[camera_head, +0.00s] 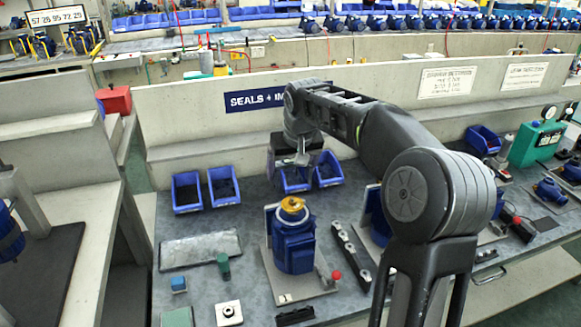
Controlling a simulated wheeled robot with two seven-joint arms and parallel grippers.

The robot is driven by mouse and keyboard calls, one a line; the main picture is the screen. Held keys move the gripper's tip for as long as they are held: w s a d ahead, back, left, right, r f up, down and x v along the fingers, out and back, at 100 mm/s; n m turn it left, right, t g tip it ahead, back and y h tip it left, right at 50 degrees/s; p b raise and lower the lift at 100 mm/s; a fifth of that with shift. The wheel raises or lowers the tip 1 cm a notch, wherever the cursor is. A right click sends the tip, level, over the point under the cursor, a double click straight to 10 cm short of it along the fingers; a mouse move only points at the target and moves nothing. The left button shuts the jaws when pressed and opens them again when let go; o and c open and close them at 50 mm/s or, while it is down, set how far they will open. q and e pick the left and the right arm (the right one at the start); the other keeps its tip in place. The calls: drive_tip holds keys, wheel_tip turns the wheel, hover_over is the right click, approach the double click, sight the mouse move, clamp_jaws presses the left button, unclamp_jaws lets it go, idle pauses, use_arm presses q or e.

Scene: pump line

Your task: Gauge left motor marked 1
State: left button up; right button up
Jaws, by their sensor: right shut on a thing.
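A blue motor (293,245) stands upright on a light plate on the grey bench, with a brass-yellow ring (292,205) on its top. My right gripper (300,160) is above and behind the left motor, in front of the back ledge, apart from the motor. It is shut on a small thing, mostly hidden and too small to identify. My left gripper is not in view.
Blue bins (187,192) stand along the back of the bench, some under my gripper. A grey tray (200,250), a small green part (223,265) and a white block (229,313) lie left of the motor. A red knob (336,275) stands at its front right. A black rail (352,250) lies to the right.

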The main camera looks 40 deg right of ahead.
sight(292, 198)
drive_tip(key=shift+f+b, duration=3.65)
drive_tip(key=shift+f, duration=1.1)
drive_tip(key=shift+f, duration=0.2)
drive_tip(key=o, duration=1.6)
drive_tip(key=shift+s, duration=0.1)
drive_tip(key=shift+r, duration=0.1)
wheel_tip(292, 198, up, 7)
drive_tip(key=p, duration=0.5)
drive_tip(key=shift+r+p, duration=0.1)
drive_tip(key=shift+p, duration=0.3)
drive_tip(key=shift+r+p, duration=0.7)
drive_tip(key=shift+r, duration=0.15)
